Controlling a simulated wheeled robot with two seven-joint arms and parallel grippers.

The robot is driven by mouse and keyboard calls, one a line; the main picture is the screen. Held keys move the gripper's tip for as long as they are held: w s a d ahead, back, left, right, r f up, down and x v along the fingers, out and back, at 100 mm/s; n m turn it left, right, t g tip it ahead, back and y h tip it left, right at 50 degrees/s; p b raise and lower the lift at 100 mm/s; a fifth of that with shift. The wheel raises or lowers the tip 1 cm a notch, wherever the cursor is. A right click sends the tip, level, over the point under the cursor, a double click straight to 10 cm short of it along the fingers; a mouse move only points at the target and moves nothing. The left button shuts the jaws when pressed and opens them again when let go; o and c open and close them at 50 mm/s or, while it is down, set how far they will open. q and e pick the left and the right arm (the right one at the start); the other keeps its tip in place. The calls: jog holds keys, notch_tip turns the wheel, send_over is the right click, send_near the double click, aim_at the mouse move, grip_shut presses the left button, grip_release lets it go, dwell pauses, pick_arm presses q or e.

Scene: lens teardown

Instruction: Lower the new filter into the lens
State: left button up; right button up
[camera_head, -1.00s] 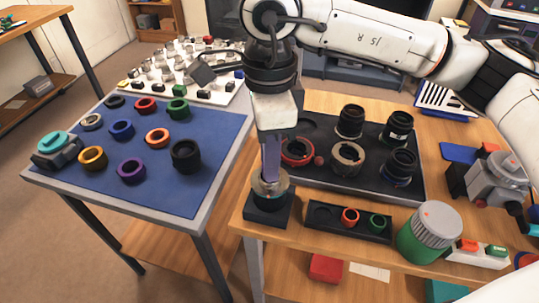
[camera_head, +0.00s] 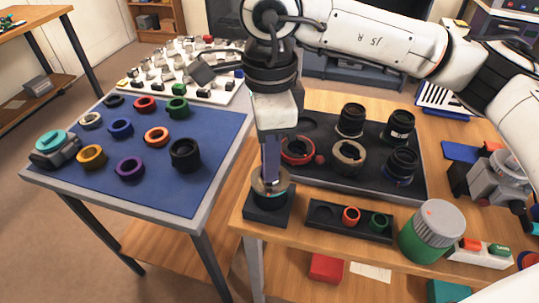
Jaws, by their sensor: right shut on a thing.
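My right gripper (camera_head: 270,178) points straight down over the lens at the near left corner of the wooden table. It is shut on the new filter (camera_head: 260,186), a thin pale ring partly hidden by the fingers. The filter is at the top of the dark lens (camera_head: 270,199); I cannot tell whether it touches the lens or hovers just above. The lens stands upright in a black square block (camera_head: 267,217). My left gripper is not in view.
A black tray (camera_head: 335,183) with several lens parts lies behind and to the right. A small black tray (camera_head: 335,222) holds a red ring and a green ring beside the block. A green jar (camera_head: 431,240) stands farther right. A blue mat (camera_head: 200,188) with several rings covers the left table.

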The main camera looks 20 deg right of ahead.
jog(key=o, duration=1.1)
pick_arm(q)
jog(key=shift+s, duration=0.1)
pick_arm(e)
jog(key=shift+r, duration=0.2)
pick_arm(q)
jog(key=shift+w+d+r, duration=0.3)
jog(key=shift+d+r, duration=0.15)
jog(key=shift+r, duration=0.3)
pick_arm(e)
notch_tip(320, 180, up, 10)
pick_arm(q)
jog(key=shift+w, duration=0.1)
